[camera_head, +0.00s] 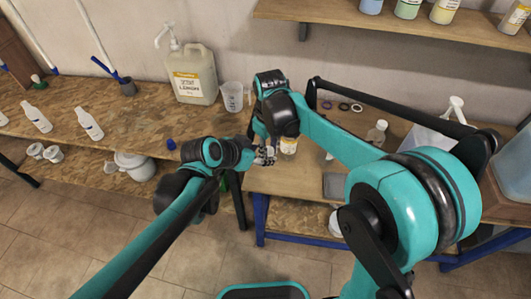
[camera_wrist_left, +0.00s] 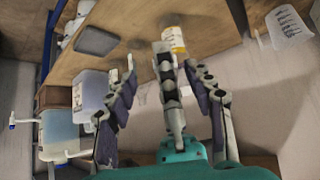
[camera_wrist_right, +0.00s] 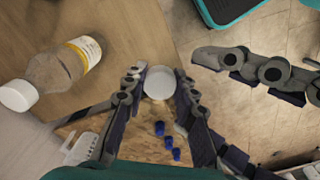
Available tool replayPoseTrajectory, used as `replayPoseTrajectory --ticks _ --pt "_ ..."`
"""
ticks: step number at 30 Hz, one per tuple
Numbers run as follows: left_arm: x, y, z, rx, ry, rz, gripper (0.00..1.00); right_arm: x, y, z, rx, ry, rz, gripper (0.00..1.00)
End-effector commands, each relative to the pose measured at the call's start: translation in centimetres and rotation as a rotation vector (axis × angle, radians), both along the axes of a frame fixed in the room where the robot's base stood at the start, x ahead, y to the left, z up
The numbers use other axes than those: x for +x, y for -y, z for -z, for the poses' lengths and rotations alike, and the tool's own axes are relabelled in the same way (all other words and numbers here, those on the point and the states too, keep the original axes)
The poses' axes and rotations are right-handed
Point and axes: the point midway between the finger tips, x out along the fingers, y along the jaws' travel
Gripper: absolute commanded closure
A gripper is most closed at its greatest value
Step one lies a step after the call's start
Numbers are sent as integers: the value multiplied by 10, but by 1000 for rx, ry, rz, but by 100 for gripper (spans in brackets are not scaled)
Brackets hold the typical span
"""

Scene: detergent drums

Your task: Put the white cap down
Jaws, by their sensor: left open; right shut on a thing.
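The white cap (camera_wrist_right: 159,83) shows as a round disc between the fingertips of my right gripper (camera_wrist_right: 160,73) in the right wrist view. The right gripper is shut on it, near the bench edge. The cap is hidden in the head view. A clear bottle (camera_wrist_right: 57,68) with a yellow-edged label and its own white lid is on the bench beside the right gripper; it also shows in the head view (camera_head: 288,146). My left gripper (camera_wrist_left: 160,65) is open, its fingers spread. Its fingers reach in from the right in the right wrist view, close to the right gripper.
Several blue caps (camera_wrist_right: 160,128) lie on the wooden board. A large jug (camera_head: 193,80) and a clear beaker (camera_head: 232,96) stand left of the right arm. Dark rings (camera_head: 343,106) and a grey square (camera_head: 336,186) lie on the right bench. A shelf (camera_head: 390,22) hangs above.

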Motion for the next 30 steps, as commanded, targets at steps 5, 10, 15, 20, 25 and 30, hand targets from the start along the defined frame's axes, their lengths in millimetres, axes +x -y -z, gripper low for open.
replayPoseTrajectory --ticks 5,10,15,20,25,30 --pt "13 13 17 -1 1 0 47 0 0 0 0 0 0 100" --pt "18 18 26 1 1 0 47 0 0 0 0 0 0 100" --pt "19 19 28 1 0 -1 47 0 0 0 0 0 0 100" --pt "19 19 27 1 0 -1 47 0 0 0 0 0 0 100" --pt "19 19 27 1 -1 0 92 0 0 0 0 0 0 100" --pt "18 20 27 -1 -3 3 98 1 -1 0 3 3 -1 70"
